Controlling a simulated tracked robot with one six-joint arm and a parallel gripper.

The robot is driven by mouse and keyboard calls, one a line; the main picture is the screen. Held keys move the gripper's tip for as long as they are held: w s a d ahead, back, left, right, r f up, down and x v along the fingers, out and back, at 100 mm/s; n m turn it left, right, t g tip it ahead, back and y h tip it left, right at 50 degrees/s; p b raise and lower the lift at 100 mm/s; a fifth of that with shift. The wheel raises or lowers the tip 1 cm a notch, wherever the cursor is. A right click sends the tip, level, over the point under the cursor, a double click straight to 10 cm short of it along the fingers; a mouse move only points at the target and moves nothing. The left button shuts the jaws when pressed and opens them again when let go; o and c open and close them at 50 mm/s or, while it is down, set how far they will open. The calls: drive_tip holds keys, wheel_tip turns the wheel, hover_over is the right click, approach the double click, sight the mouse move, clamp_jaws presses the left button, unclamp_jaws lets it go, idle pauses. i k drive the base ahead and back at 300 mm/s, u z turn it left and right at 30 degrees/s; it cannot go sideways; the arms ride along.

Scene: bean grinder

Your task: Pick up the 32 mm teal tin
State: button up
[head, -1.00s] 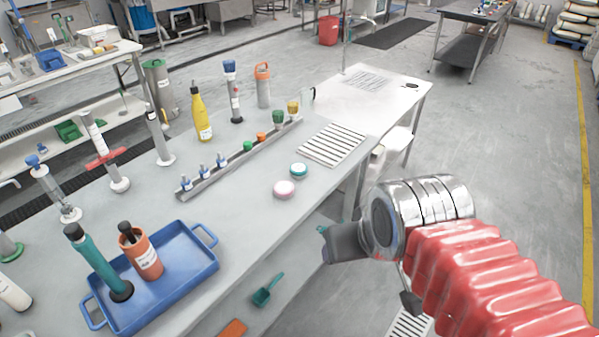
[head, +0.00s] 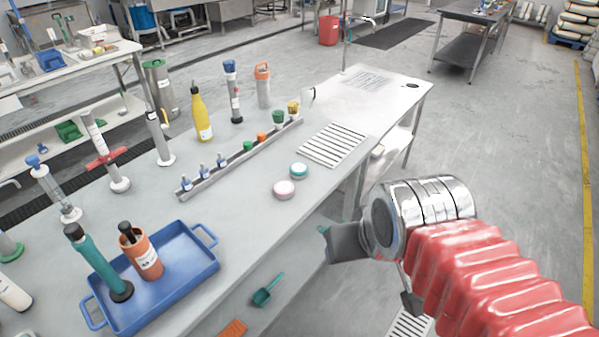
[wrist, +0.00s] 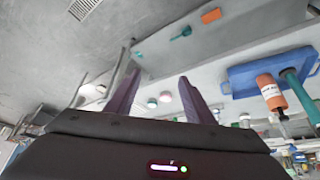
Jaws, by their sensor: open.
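The teal tin (head: 298,170) is a small round tin with a white side and teal lid, standing on the grey bench near its front edge. In the wrist view the teal tin (wrist: 152,103) shows between the fingers, farther off. A pink-lidded tin (head: 284,189) stands just beside it; it also shows in the wrist view (wrist: 165,97). My gripper (wrist: 158,76) is open and empty, its two dark purple fingers apart. In the head view my gripper (head: 323,230) is off the bench's front edge, to the lower right of both tins.
A slotted white rack (head: 333,145) lies behind the teal tin. A long metal rail (head: 240,158) with several small bottles and caps stands to the left. A blue tray (head: 180,270) holds a teal cylinder and an orange cup. The bench between tray and tins is clear.

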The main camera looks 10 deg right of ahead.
sight(298, 170)
drive_tip(key=u, duration=4.5)
drive_tip(key=k, duration=0.8)
drive_tip(key=u, duration=0.1)
